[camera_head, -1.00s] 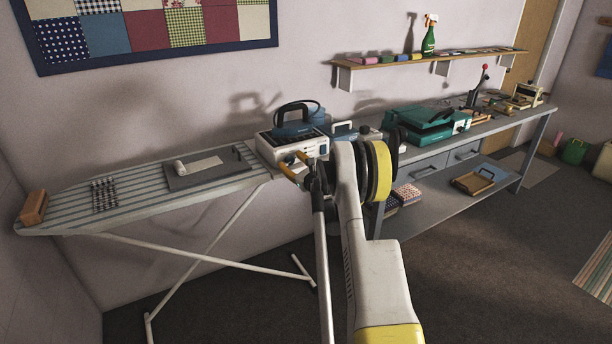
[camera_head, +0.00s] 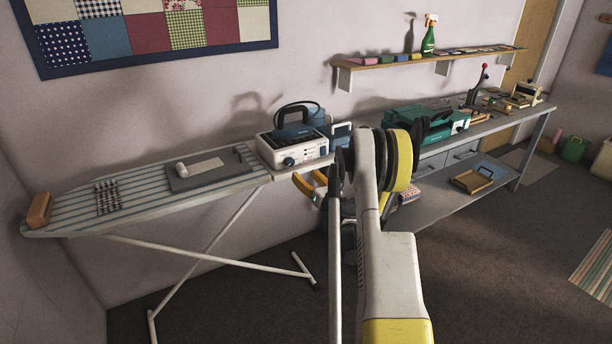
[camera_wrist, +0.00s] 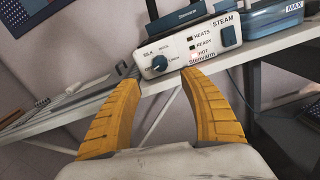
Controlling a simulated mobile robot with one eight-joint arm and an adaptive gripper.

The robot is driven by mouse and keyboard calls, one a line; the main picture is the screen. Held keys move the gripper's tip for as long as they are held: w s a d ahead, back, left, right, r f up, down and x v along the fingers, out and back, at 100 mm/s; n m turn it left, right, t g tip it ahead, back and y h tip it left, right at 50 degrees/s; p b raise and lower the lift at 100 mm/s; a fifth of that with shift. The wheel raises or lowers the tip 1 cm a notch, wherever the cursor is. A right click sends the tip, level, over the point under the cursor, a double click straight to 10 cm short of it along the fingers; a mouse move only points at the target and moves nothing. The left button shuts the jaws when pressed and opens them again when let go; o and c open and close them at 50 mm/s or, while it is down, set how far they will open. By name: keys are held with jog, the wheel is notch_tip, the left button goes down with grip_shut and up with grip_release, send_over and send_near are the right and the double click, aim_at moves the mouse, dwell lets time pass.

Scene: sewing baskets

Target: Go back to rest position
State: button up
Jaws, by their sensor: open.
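My gripper (camera_head: 311,185) shows in the head view just in front of the ironing board's right end, below the steam station. In the wrist view my gripper (camera_wrist: 157,85) has its two yellow fingers spread apart with nothing between them. The white steam station (camera_head: 291,150) with a dark iron (camera_head: 294,130) on top stands on the right end of the striped ironing board (camera_head: 150,200). The steam station's dial and panel (camera_wrist: 190,50) face me in the wrist view, beyond the fingertips. My arm hides part of the workbench.
A grey pressing board (camera_head: 225,172) and a checked cloth (camera_head: 108,198) lie on the ironing board. To the right is a workbench (camera_head: 500,125) with a teal press (camera_head: 430,122) and a lower shelf holding a wooden tray (camera_head: 471,182). The floor in front (camera_head: 500,270) is open.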

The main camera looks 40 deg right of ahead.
jog(key=shift+a, duration=0.1)
dwell(0.5)
jog(key=w+a+r+n+g+y, duration=0.1)
jog(key=w+a+r+n+y, duration=0.1)
jog(key=a+r+n, duration=0.55)
jog(key=w+a+r+n+g+y, duration=0.1)
jog(key=w+a+r+n+y, duration=0.2)
jog(key=a, duration=0.7)
jog(key=s+a+r+n+g, duration=0.1)
jog(key=s+a+r+n, duration=0.1)
jog(key=a+n, duration=0.15)
jog(key=s+a+r+n+g+y, duration=0.1)
jog(key=s+a+n, duration=0.15)
jog(key=a, duration=0.25)
jog(key=s+a+r+n+g, duration=0.1)
jog(key=s+a+r+n, duration=0.1)
jog(key=a+n, duration=0.25)
jog(key=s+a+n+g, duration=0.3)
jog(key=s+a+n, duration=0.7)
jog(key=s+a, duration=0.3)
jog(key=s+f+n+g+h, duration=0.2)
jog(key=s+n, duration=0.7)
jog(key=s, duration=0.6)
jog(key=shift+s+a+f+n, duration=0.15)
jog(key=shift+a+f+n, duration=0.3)
jog(key=shift+f, duration=0.15)
